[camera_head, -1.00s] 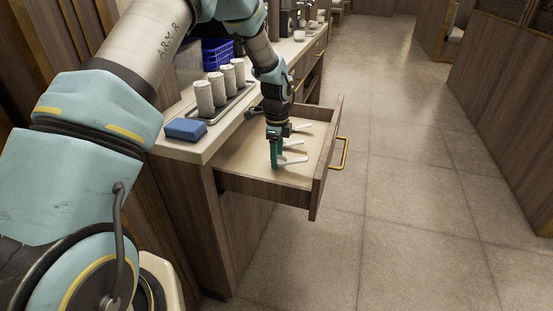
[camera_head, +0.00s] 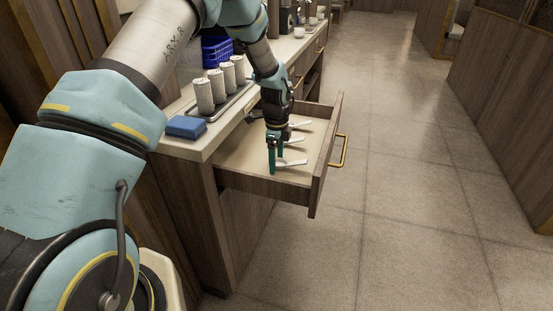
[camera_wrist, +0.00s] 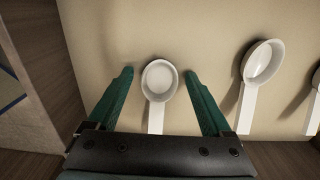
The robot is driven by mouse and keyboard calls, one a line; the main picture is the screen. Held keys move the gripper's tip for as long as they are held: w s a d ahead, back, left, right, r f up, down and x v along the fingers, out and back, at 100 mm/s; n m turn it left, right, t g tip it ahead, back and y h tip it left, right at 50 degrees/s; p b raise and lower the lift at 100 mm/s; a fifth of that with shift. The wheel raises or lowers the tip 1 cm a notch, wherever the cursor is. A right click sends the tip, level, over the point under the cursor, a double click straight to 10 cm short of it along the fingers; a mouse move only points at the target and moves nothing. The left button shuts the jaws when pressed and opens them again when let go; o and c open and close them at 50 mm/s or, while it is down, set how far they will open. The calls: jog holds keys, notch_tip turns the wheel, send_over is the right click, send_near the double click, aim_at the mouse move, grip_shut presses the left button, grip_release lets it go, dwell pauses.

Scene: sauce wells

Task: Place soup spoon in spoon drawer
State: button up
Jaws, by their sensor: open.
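The drawer (camera_head: 237,170) is pulled open and several white spoons lie on its pale floor. In the wrist view a white soup spoon (camera_wrist: 159,82) lies between the two green fingers of my gripper (camera_wrist: 158,76), apart from both. A second white spoon (camera_wrist: 262,65) lies to its right, and part of a third (camera_wrist: 316,90) shows at the right edge. In the head view my gripper (camera_head: 276,170) is open and points down inside the drawer, over the nearest spoon (camera_head: 292,163). The gripper hides part of that spoon.
The drawer front with its brass handle (camera_head: 338,151) stands out over the tiled floor. On the counter are a blue sponge (camera_head: 186,127), several speckled cups (camera_head: 204,97) on a dark tray and a blue basket (camera_head: 217,52). The floor at the right is clear.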

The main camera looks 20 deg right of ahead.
aim_at(277, 162)
notch_tip(277, 162, up, 12)
jog(key=b, duration=0.2)
jog(key=shift+r, duration=0.15)
dwell(0.5)
